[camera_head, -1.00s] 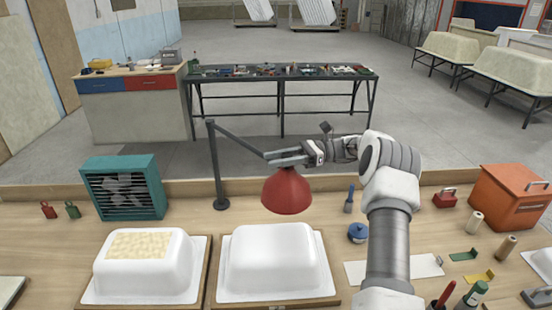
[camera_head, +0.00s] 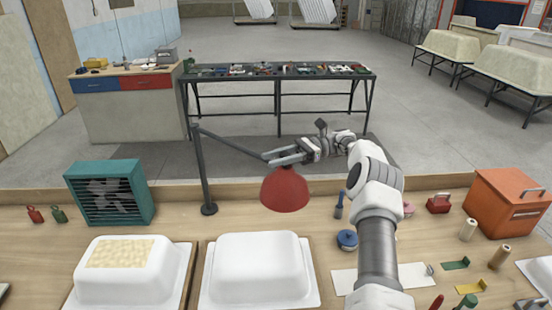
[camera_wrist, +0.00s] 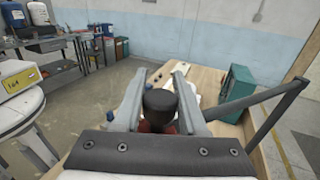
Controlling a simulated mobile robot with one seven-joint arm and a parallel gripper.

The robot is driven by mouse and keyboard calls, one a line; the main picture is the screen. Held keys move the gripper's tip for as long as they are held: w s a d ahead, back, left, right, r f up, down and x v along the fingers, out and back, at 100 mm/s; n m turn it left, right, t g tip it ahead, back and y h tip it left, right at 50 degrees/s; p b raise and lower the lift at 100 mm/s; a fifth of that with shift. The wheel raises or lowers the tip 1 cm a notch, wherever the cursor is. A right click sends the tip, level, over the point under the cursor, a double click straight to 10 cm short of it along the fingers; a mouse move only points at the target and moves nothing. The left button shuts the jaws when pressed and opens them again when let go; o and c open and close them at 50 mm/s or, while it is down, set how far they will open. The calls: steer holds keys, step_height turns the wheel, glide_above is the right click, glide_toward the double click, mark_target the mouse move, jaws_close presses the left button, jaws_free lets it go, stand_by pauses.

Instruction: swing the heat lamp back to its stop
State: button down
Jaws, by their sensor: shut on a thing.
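The heat lamp has a red shade (camera_head: 285,189) hung from a dark swing arm (camera_head: 232,145) on an upright post (camera_head: 203,170) on the bench. My gripper (camera_head: 279,157) is shut on the lamp's head just above the shade. In the wrist view my gripper's fingers (camera_wrist: 160,100) stand on both sides of the lamp's black cap (camera_wrist: 160,103), with a bit of red below. The shade hangs above the bench's back edge, behind the right white tub shell (camera_head: 258,265). The stop cannot be made out.
A teal fan (camera_head: 110,193) stands left of the post. A left tub shell (camera_head: 125,270) with a cream patch sits in front of it. An orange box (camera_head: 507,205), a red box, a blue pot (camera_head: 347,240) and small tools lie to the right.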

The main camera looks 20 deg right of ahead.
stand_by(0.3)
steer(key=shift+c, duration=2.3)
jaws_free()
steer(key=shift+r, duration=0.15)
steer(key=shift+r, duration=0.4)
steer(key=s+d+r, duration=0.7)
steer(key=d+r, duration=0.2)
steer(key=r, duration=0.1)
steer(key=shift+s, duration=0.25)
